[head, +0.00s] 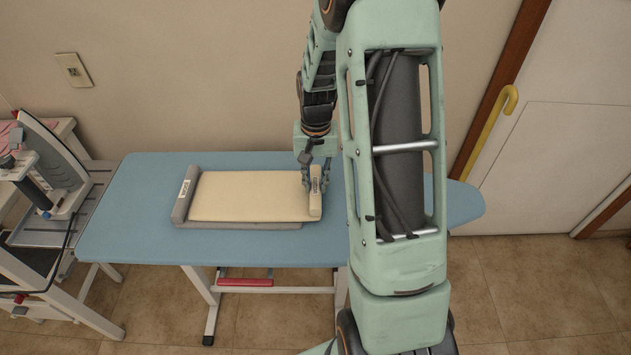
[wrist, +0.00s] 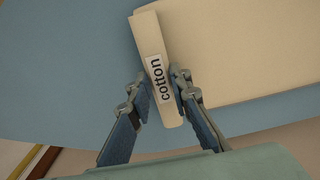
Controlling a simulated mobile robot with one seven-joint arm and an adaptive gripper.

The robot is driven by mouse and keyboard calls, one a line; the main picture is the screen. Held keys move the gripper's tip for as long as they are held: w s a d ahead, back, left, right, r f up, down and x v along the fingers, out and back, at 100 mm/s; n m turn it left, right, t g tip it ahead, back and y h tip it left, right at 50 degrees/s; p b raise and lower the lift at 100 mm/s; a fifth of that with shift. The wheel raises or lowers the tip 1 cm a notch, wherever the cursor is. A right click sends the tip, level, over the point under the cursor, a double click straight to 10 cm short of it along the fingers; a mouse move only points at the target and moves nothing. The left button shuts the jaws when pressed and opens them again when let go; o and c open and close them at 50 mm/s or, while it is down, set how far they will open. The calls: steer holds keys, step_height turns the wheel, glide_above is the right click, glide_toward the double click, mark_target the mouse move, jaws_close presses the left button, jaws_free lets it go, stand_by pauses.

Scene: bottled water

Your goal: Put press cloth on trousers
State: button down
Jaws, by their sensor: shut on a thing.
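The cream press cloth (head: 245,196) lies flat over the grey folded trousers (head: 238,225) on the blue ironing board (head: 140,240). The trousers show as a grey strip along the front and a raised grey bar with a label at the left end. The cloth has a raised cream bar at its right end, labelled "cotton" in the wrist view (wrist: 165,110). My gripper (head: 315,184) is shut on this bar, one finger on each side; it also shows in the wrist view (wrist: 161,88). My arm hides part of the board's right side.
A wall is close behind the board. A yellow hooked handle (head: 490,135) is at the right by the door. The board's left end is clear.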

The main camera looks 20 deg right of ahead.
steer(key=shift+f, duration=0.15)
steer(key=c, duration=1.8)
jaws_free()
steer(key=shift+o, duration=0.2)
steer(key=shift+r, duration=0.2)
step_height(320, 180, up, 12)
